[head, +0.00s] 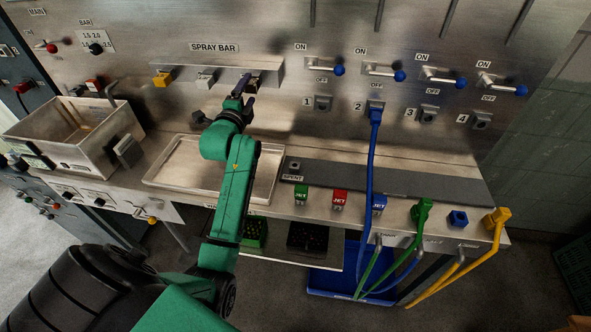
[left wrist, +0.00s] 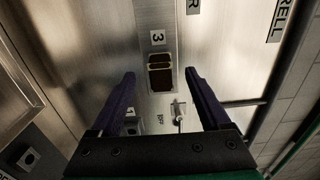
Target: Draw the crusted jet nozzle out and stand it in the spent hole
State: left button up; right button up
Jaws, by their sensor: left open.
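The crusted jet nozzle, a dark brown block (left wrist: 160,76), sits under label 3 on the spray bar (head: 225,70). In the left wrist view it lies between the fingertips of my open left gripper (left wrist: 160,74), with a visible gap on each side. In the head view my left gripper (head: 244,93) is at the right part of the bar and partly covers the nozzle. The spent hole (head: 294,165) is a dark opening above the SPENT label, at the left end of the grey strip (head: 400,182). My right gripper is out of view.
Green (head: 301,193), red (head: 340,198) and blue (head: 379,202) JET blocks stand along the counter front. A shallow tray (head: 165,178) lies below the bar. A blue hose (head: 372,160) rises to socket 2. Blue-knobbed levers (head: 338,70) line the panel.

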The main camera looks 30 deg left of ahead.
aim_at(249, 89)
pick_arm(q)
jog(key=shift+x, duration=1.15)
jog(key=shift+s, duration=0.1)
dwell(0.3)
grip_shut()
jog(key=shift+s, duration=0.15)
dwell(1.3)
jog(key=shift+p+v, duration=0.4)
jog(key=shift+v, duration=0.45)
jog(key=shift+p+v, duration=0.75)
jog(key=shift+v, duration=1.25)
